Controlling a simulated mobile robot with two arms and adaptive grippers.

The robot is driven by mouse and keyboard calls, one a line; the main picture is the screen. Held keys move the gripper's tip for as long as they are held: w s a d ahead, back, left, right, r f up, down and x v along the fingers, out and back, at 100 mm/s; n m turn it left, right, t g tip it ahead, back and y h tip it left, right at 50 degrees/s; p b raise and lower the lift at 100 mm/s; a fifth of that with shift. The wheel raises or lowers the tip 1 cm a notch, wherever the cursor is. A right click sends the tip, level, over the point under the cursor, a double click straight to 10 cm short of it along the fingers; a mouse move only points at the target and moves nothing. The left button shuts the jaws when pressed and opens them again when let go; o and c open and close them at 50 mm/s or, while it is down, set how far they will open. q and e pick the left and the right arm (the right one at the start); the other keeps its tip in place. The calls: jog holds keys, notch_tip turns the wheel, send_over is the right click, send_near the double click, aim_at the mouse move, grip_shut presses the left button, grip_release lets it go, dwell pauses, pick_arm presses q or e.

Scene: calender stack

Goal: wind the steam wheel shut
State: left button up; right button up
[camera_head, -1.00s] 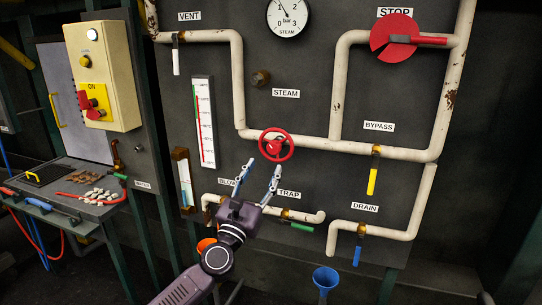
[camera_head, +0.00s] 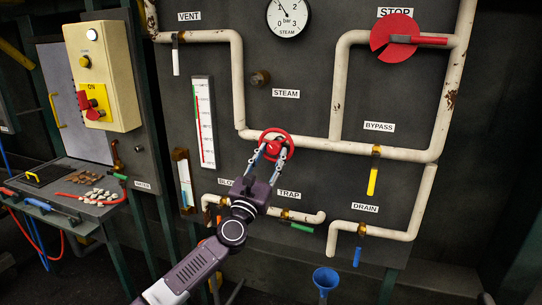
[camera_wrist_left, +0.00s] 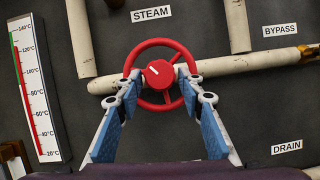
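The red steam wheel (camera_head: 280,133) sits on the white pipe below the STEAM label (camera_head: 286,93). It also shows in the left wrist view (camera_wrist_left: 160,42), with a round red hub that has a white mark. My left gripper (camera_head: 270,151) is at the wheel, pointing up at it from below. In the left wrist view its two fingers (camera_wrist_left: 160,79) are apart, one on each side of the hub, with the tips overlapping the rim. I cannot tell whether they touch it. My right gripper is not in view.
The gauge (camera_head: 288,16) is above. A red STOP disc (camera_head: 394,38) is at the upper right. The BYPASS lever (camera_head: 372,182) and the DRAIN lever (camera_head: 357,256) are to the right. A thermometer (camera_head: 204,122) is to the left. A blue funnel (camera_head: 326,278) is below.

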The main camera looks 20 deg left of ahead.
pick_arm(q)
jog(key=c, duration=0.7)
jog(key=shift+c, duration=0.2)
jog(key=shift+a+m, duration=0.1)
jog(key=shift+m, duration=0.3)
